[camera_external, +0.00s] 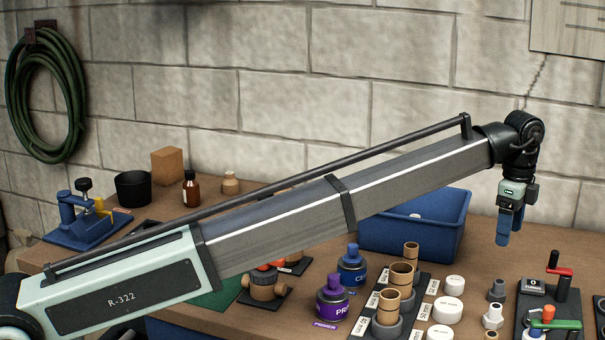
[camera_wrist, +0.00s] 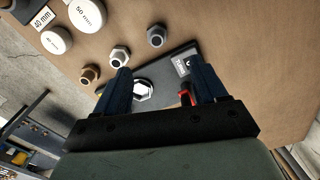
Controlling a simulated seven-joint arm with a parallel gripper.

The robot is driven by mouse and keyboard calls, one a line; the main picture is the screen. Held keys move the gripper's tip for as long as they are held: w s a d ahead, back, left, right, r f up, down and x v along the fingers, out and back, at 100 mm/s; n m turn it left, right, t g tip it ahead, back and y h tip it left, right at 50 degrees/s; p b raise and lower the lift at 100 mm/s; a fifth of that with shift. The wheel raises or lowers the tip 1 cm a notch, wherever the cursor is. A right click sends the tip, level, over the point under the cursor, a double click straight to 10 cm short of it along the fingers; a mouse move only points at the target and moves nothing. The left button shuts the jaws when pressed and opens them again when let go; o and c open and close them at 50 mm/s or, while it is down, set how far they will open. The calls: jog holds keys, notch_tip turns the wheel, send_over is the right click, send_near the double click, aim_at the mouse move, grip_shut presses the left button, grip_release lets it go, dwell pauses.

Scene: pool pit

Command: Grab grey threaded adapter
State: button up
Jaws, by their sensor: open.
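The grey threaded adapter (camera_external: 497,290) stands on the bench at the right, a small dark grey fitting behind a white one (camera_external: 492,316). In the wrist view the grey adapter (camera_wrist: 156,36) shows beyond the fingertips, above the gap between them. My gripper (camera_external: 506,236) hangs from the arm's end, fingers down, well above the bench and apart from the adapter. In the wrist view its blue fingers (camera_wrist: 157,72) are spread and hold nothing.
A dark valve board (camera_external: 548,295) with a red handle stands right of the adapters; it shows beneath my fingers in the wrist view (camera_wrist: 170,75). White caps (camera_external: 449,310) stand to the left, then upright tan fittings (camera_external: 402,275). A blue bin (camera_external: 415,225) sits behind.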

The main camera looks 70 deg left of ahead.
aim_at(491, 277)
jog(key=shift+m, duration=0.4)
notch_tip(491, 277, down, 8)
jog(key=shift+f, duration=0.2)
jog(key=shift+s+d+f, duration=0.15)
jog(key=shift+f, duration=1.2)
jog(key=shift+s+d+f, duration=0.1)
jog(key=shift+f, duration=1.25)
jog(key=c, duration=1.1)
jog(key=shift+c, duration=0.2)
